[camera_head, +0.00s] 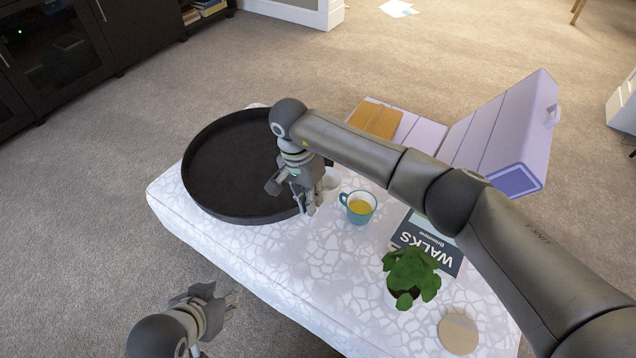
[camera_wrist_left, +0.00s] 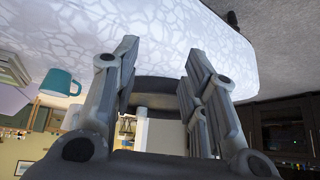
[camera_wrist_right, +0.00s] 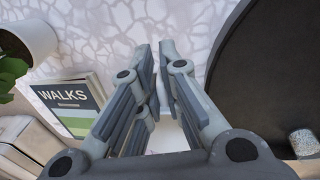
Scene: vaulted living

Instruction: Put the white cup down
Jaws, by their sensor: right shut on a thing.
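The white cup (camera_head: 331,181) shows partly behind my right gripper (camera_head: 312,205), just above or on the pale patterned table (camera_head: 270,255); I cannot tell if it touches. My right gripper is shut on it, beside the black round tray's right edge. In the right wrist view the fingers (camera_wrist_right: 153,60) are close together and a pale part of the cup (camera_wrist_right: 165,138) shows between them; the rest is hidden. My left gripper (camera_head: 228,302) is open and empty, off the table's front left side. Its fingers (camera_wrist_left: 163,55) are spread in the left wrist view.
The black tray (camera_head: 215,165) fills the table's left end. A teal mug (camera_head: 358,208) stands close right of the white cup. Farther right are a book (camera_head: 428,242), a potted plant (camera_head: 408,272) and a round coaster (camera_head: 458,333). An open lilac case (camera_head: 505,130) lies behind.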

